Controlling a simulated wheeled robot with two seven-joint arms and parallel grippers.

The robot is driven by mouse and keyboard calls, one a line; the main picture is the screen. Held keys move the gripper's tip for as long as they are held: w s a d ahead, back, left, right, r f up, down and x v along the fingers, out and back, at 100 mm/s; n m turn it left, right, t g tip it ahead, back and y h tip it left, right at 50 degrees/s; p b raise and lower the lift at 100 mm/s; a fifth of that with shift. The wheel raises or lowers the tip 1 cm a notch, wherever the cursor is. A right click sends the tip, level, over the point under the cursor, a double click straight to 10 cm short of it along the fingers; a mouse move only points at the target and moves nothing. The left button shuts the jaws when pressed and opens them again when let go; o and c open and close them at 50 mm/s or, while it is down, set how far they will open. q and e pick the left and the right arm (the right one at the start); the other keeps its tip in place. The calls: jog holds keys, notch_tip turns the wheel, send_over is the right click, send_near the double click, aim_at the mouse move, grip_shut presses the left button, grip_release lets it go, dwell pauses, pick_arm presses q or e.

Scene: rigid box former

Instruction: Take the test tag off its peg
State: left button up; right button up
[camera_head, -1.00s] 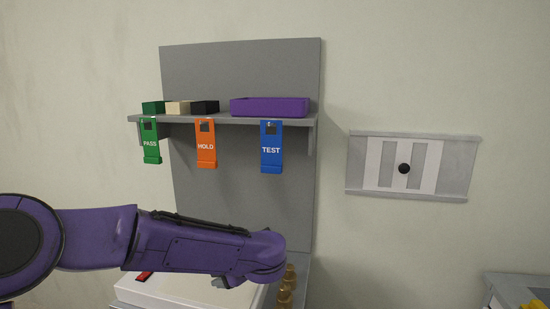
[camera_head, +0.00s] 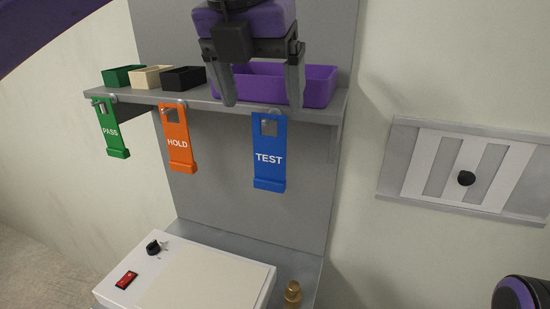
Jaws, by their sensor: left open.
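The blue TEST tag (camera_head: 269,155) hangs from a small peg (camera_head: 272,114) at the shelf's front edge, right of the other two tags. It hangs upright, with a square hole near its top. My left gripper (camera_head: 262,103) points down above the TEST tag, fingers spread wide and empty. Its fingertips show in front of the purple bin, just above the tag's top edge. How far the fingers are from the tag in depth, I cannot tell. My right gripper does not show.
The orange HOLD tag (camera_head: 176,140) and green PASS tag (camera_head: 111,130) hang to the left. The shelf (camera_head: 140,97) carries three small boxes and a purple bin (camera_head: 320,88). Below are a white device (camera_head: 205,280) and a brass piece (camera_head: 292,293). A wall panel (camera_head: 395,165) is at right.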

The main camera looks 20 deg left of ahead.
aim_at(266, 121)
pick_arm(q)
jog(key=p+x, duration=0.1)
jog(key=x, duration=0.7)
jog(key=shift+f, duration=0.1)
jog(key=c, duration=1.3)
